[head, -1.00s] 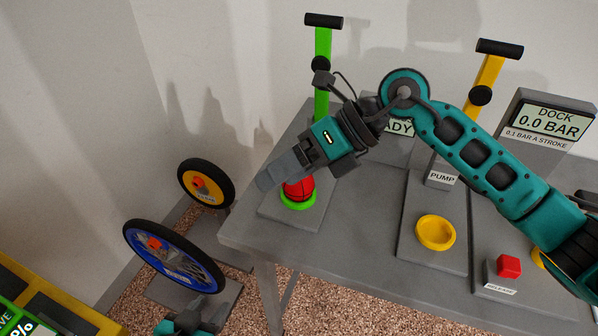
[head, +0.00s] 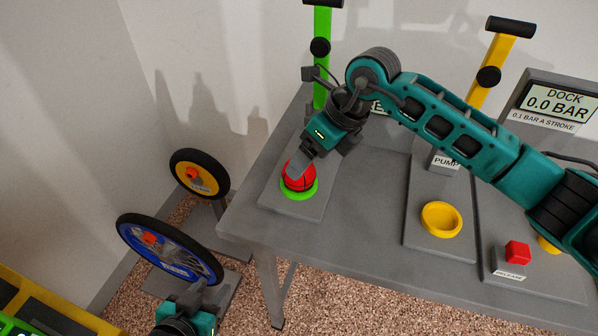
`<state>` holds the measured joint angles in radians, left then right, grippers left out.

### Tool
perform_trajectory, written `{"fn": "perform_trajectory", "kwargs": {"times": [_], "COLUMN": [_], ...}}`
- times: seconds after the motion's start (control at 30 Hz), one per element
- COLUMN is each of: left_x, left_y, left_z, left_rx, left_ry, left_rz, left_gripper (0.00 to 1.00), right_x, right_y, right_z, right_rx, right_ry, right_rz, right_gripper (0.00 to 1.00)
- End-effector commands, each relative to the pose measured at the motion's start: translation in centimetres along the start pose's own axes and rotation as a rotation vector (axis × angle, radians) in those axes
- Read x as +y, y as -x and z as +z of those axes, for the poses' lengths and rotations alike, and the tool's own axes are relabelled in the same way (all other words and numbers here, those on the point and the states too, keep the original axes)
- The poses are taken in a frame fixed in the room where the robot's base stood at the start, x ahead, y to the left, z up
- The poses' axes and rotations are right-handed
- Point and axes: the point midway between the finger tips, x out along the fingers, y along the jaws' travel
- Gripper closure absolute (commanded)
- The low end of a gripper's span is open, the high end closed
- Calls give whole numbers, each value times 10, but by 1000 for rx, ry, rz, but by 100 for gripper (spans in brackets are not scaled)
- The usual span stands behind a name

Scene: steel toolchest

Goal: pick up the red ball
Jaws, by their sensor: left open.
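The red ball (head: 302,181) has dark lines and sits in a bright green ring (head: 314,191) on a grey plate at the table's left end. One grey finger overlaps the ball's upper part in this view. The other finger is mostly hidden, so I cannot tell whether they touch the ball.
A green pump handle (head: 322,60) stands behind the ball. To the right are a yellow cup (head: 441,218), a red release button (head: 517,252) and the dock display (head: 554,102). Two wheels, blue (head: 172,258) and yellow (head: 208,186), stand left of the grey table (head: 345,235).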

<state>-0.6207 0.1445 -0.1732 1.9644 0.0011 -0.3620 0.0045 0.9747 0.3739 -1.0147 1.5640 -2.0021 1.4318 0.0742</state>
Motion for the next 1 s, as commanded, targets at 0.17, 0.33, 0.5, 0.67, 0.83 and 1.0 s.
{"fn": "perform_trajectory", "kwargs": {"times": [0.17,0.33,0.5,0.67,0.83,1.0], "left_x": [0,0,0,0,0,0], "left_y": [0,-1,0,-1,-1,-1], "left_z": [0,0,0,0,0,-1], "left_rx": [1,1,0,1,1,2], "left_ry": [2,2,2,2,2,2], "left_rz": [0,0,0,0,0,0], "left_gripper": [57,57,57,57,57,57], "right_x": [-1,-1,-2,-2,-2,-2], "right_y": [-29,-44,-44,-44,-44,-44], "right_z": [3,3,3,3,3,3], "right_rx": [3,1,1,1,1,0], "right_ry": [-1,1,1,1,0,0], "right_rz": [4,2,1,1,1,1], "right_gripper": [21,21,21,31,47,64]}}
